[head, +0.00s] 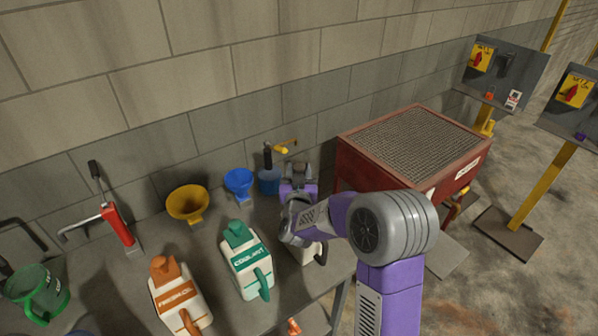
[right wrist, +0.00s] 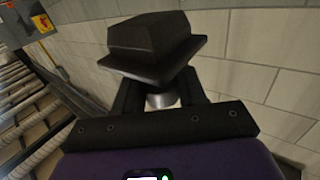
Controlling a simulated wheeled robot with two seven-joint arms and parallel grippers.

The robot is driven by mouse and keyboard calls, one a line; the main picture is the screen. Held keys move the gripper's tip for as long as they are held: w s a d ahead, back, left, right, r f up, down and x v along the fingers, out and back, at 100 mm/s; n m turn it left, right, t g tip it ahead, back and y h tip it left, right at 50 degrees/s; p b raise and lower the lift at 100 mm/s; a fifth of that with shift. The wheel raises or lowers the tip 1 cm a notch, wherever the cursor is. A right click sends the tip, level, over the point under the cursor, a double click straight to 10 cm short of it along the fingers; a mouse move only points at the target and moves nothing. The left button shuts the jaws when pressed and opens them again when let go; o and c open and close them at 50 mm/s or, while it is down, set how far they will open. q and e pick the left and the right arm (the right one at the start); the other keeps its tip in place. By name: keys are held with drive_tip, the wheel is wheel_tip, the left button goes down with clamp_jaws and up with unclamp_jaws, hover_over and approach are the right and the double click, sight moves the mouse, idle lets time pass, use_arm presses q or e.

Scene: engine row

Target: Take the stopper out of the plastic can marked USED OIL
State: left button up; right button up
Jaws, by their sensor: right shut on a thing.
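My right gripper (head: 298,178) is raised over the back of the bench, near the wall. In the right wrist view it is shut on a black stopper (right wrist: 155,42) with a blocky top and a wide flange. A short grey cylinder shows below the flange, between the fingers. No can shows around the stopper in that view. A pale can (head: 309,253) with a dark handle stands on the bench, mostly hidden behind my right forearm. Its marking and its mouth are hidden. My left gripper is not in view.
The COOLANT can (head: 246,262) and the FRESH OIL can (head: 178,297) stand left of the pale can. A yellow funnel (head: 187,203), blue funnel (head: 238,182) and blue container (head: 269,182) are along the wall. A red grated unit (head: 415,150) stands right of the bench.

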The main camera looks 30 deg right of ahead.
drive_tip(key=shift+r+p, duration=1.65)
drive_tip(key=shift+r, duration=0.85)
